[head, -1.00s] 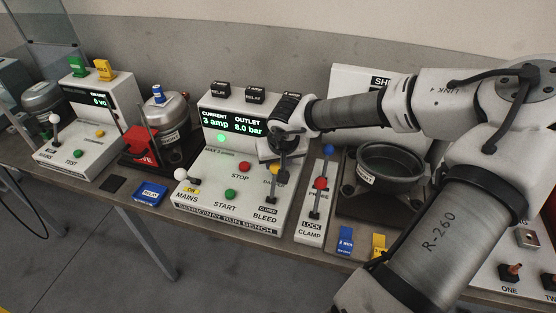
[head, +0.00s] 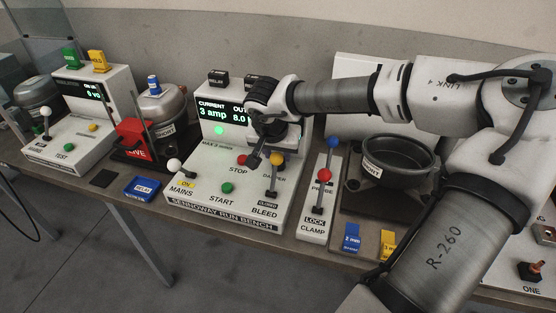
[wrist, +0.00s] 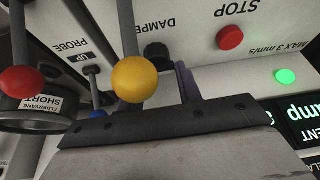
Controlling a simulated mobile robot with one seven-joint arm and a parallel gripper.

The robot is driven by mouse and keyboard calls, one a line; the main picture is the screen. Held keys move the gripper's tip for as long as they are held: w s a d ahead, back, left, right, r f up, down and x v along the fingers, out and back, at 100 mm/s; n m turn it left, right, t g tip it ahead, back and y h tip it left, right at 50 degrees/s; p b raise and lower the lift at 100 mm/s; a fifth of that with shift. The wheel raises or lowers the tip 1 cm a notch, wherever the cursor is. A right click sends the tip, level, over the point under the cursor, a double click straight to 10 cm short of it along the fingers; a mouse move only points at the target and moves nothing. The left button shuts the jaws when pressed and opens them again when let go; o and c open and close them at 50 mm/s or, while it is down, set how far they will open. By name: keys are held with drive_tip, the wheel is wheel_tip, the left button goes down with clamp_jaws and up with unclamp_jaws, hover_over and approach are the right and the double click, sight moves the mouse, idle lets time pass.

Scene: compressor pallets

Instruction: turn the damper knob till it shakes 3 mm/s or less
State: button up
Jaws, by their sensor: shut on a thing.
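The black damper knob (wrist: 157,52) shows in the wrist view beside the DAMPER label. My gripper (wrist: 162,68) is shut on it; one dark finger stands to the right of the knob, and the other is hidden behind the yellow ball. In the head view my gripper (head: 260,158) reaches down over the run bench (head: 205,195) and hides the knob. The display (head: 215,108) reads 3 amp and 8.0, with its right part covered. A lamp (head: 219,130) glows green above the MAX 3 mm/s label. I see no vibration figure.
The yellow-ball BLEED lever (head: 278,158) stands close to my gripper. The red STOP button (head: 242,160) and green START button (head: 227,188) are nearby. The probe and clamp panel (head: 315,225) and a dark bowl (head: 385,165) stand to the right.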

drive_tip(key=shift+a+m+h+b, duration=0.1)
drive_tip(key=shift+m+h+b, duration=0.3)
drive_tip(key=shift+m+b, duration=0.55)
drive_tip(key=shift+m, duration=0.25)
drive_tip(key=shift+w, duration=0.1)
drive_tip(key=o, duration=1)
drive_tip(key=shift+r, duration=0.1)
drive_tip(key=v, duration=1.3)
drive_tip(key=shift+r, duration=0.35)
